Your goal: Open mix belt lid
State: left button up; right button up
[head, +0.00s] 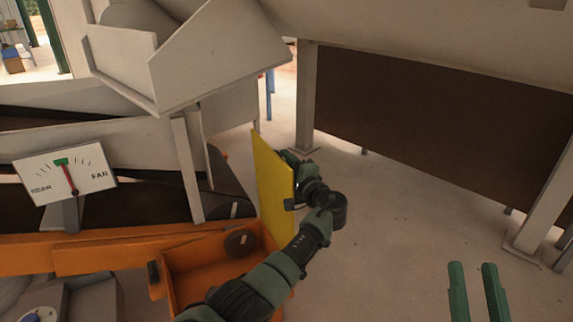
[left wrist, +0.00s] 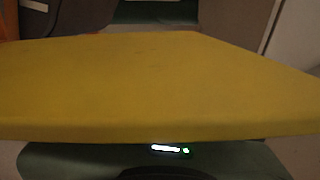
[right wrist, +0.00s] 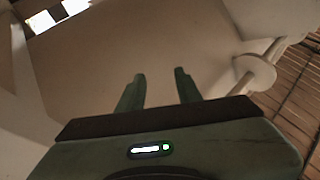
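The yellow lid panel (head: 272,188) stands steeply tilted at the right end of the orange belt housing (head: 205,262). My left arm reaches up from the bottom of the head view, and its gripper (head: 296,168) is at the panel's right side. In the left wrist view the yellow panel (left wrist: 150,85) fills most of the picture and hides the left fingers, so whether they are shut on it does not show. My right gripper (head: 478,292) is in the lower right of the head view. Its two green fingers (right wrist: 156,92) are apart with nothing between them.
A dial (head: 66,175) marked with FAR on its right stands at the left. A pale hopper (head: 190,55) is above the housing. A brown-panelled frame (head: 440,125) with pale legs stands at the right. The floor (head: 400,230) between is clear.

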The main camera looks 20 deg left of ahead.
pick_arm(q)
jog(key=shift+d, duration=0.15)
